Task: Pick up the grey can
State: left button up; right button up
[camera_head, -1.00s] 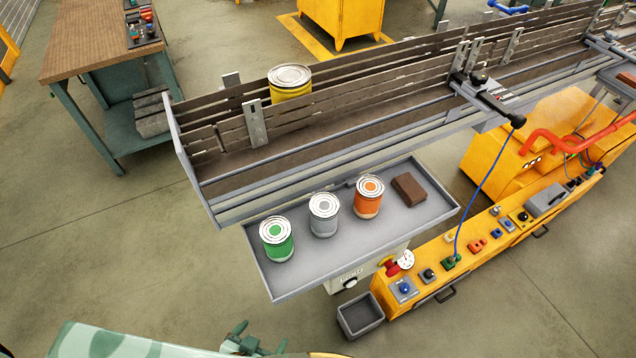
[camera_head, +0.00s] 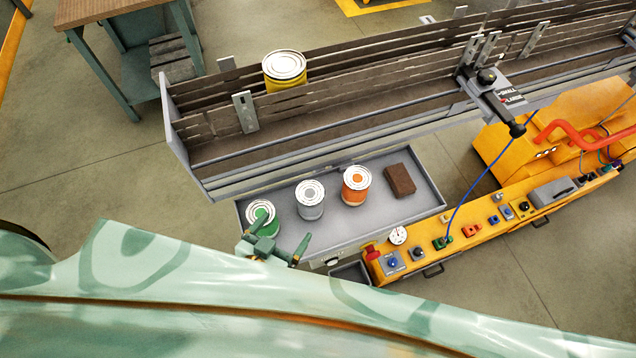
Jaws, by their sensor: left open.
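The grey can (camera_head: 310,201) stands upright on a grey tray (camera_head: 408,208), between a green can (camera_head: 263,217) on its left and an orange can (camera_head: 355,186) on its right. My left gripper (camera_head: 272,238) is open and empty at the tray's near left side. In the picture it overlaps the lower part of the green can and lies below and left of the grey can, apart from it. Its height over the tray is hard to tell. My right gripper is not in view.
A brown block (camera_head: 399,180) lies at the tray's right. A slatted conveyor (camera_head: 330,125) with a yellow can (camera_head: 285,71) runs behind the tray. A yellow control console (camera_head: 470,235) stands to the right. A small grey bin (camera_head: 350,272) sits below the tray, partly covered by my arm.

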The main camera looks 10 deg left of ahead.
pick_arm(q)
jog(key=b, duration=0.4)
send_near(313, 189)
jog(key=shift+w+f, duration=0.3)
jog(key=shift+f, duration=0.65)
jog(key=b+x, duration=0.2)
jog(key=x, duration=0.2)
jog(key=shift+w, duration=0.5)
jog(key=b+x, duration=0.4)
jog(key=shift+w+f, duration=0.15)
jog(key=shift+f, duration=0.05)
jog(key=shift+w+d, duration=0.15)
jog(key=shift+w, duration=0.1)
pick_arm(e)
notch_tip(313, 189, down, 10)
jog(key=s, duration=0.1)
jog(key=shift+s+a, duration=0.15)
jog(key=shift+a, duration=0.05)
pick_arm(q)
jog(key=shift+r, duration=0.1)
jog(key=shift+c, duration=1.2)
jog(key=c, duration=0.9)
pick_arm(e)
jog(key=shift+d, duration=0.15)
